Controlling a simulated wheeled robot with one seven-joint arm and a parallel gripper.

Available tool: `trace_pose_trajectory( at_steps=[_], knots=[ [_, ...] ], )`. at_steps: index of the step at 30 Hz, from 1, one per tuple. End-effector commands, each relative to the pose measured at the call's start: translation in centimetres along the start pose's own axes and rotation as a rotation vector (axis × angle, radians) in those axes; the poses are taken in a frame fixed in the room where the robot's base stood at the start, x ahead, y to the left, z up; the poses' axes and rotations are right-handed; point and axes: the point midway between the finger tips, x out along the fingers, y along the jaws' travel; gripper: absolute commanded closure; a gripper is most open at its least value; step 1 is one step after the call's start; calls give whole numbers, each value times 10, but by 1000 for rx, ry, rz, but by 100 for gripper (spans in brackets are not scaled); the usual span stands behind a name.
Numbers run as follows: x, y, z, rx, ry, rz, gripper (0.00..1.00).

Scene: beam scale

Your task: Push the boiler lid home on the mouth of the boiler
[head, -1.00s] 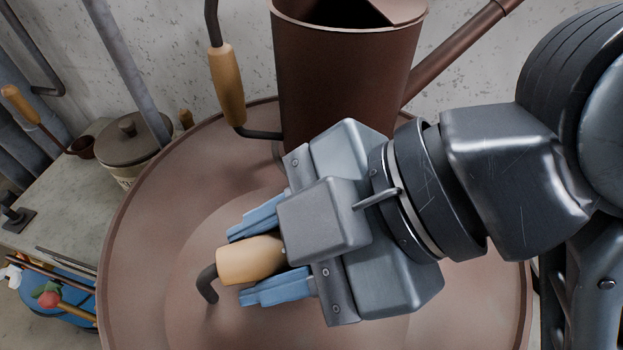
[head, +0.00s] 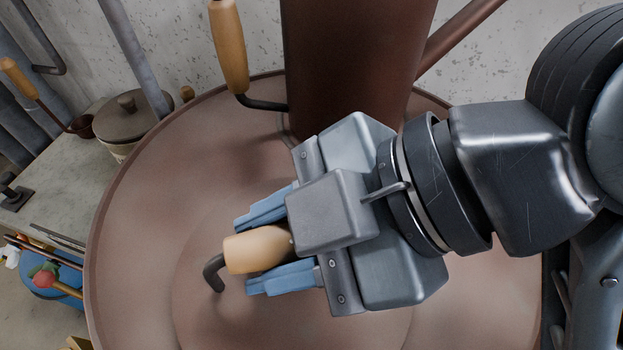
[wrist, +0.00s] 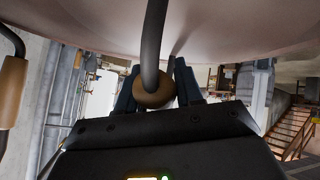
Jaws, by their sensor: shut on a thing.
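My gripper (head: 250,252) is shut on a wooden handle (head: 258,249), with a blue finger on each side of it. A dark bent rod (head: 213,274) comes out of the handle's far end. Below spreads a broad, round, copper-brown dished top (head: 140,230), apparently the boiler lid. In the wrist view the handle (wrist: 153,92) sits between the fingers, and the rod (wrist: 153,45) runs up in front of the brown surface (wrist: 230,22). The rod's joint is not clear. I cannot make out the boiler's mouth or any gap under the rim.
A tall brown cylinder (head: 350,65) with a slanting pipe (head: 460,38) stands at the back of the round top. A second wooden handle (head: 229,45) on a dark rod is at its left. A lidded pot (head: 130,125) stands on the left bench, above a blue container (head: 60,285).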

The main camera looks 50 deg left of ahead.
Motion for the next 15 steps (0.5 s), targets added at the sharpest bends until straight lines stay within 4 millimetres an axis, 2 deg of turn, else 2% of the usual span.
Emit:
trace_pose_trajectory(
  at_steps=[15],
  knots=[
    [10,-4,10,0,1,1,100]
  ],
)
